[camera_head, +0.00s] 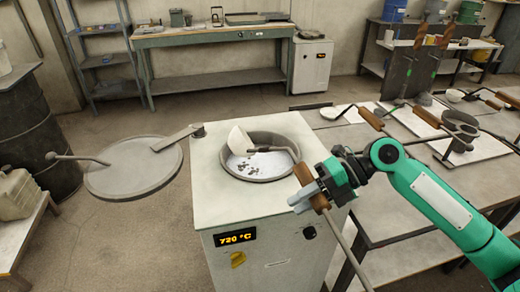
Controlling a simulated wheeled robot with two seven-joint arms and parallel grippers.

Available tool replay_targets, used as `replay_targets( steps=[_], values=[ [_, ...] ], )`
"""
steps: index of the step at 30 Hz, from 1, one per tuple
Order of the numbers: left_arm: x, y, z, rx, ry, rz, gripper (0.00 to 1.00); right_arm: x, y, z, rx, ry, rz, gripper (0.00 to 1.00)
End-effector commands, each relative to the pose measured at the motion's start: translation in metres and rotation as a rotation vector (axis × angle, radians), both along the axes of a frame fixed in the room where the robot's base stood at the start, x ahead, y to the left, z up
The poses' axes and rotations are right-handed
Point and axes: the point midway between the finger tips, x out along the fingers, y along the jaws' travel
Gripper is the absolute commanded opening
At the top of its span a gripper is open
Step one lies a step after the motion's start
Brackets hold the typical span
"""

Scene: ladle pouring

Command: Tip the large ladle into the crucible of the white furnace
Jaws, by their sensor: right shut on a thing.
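The white furnace (228,198) stands at centre with its display reading 720 °C. Its round crucible (288,142) is open on top, with dark bits on a pale surface inside. The large ladle's pale bowl (239,139) is at the left part of the crucible opening and looks tilted. Its dark rod (272,149) bends down to a brown wooden grip. My right gripper (308,193) is shut on that grip, at the right front edge of the furnace. A rod continues from the grip toward the lower right. My left gripper is not in view.
The round furnace lid (130,168) is swung out to the left on its arm (178,138). A table (400,247) at right holds trays with other ladles (460,125). A dark drum (40,140) stands at left. A green workbench (215,35) stands behind.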

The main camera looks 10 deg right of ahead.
Motion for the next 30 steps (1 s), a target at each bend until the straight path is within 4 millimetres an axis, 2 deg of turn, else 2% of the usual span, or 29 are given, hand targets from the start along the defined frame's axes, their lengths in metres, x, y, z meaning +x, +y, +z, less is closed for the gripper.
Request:
replay_targets(
  steps=[6,24,30],
  values=[
    [0.000,0.000,0.023,0.000,0.000,0.000,0.55,0.001,0.006,0.010,-0.118,-0.012,0.003,0.00],
    [0.000,0.000,0.094,0.000,0.000,0.000,0.55,0.000,0.025,0.011,-0.542,-0.026,0.013,0.00],
    [0.000,0.000,0.111,0.000,0.000,0.000,0.55,0.000,0.030,0.009,-0.661,-0.030,0.013,0.00]
  ],
)
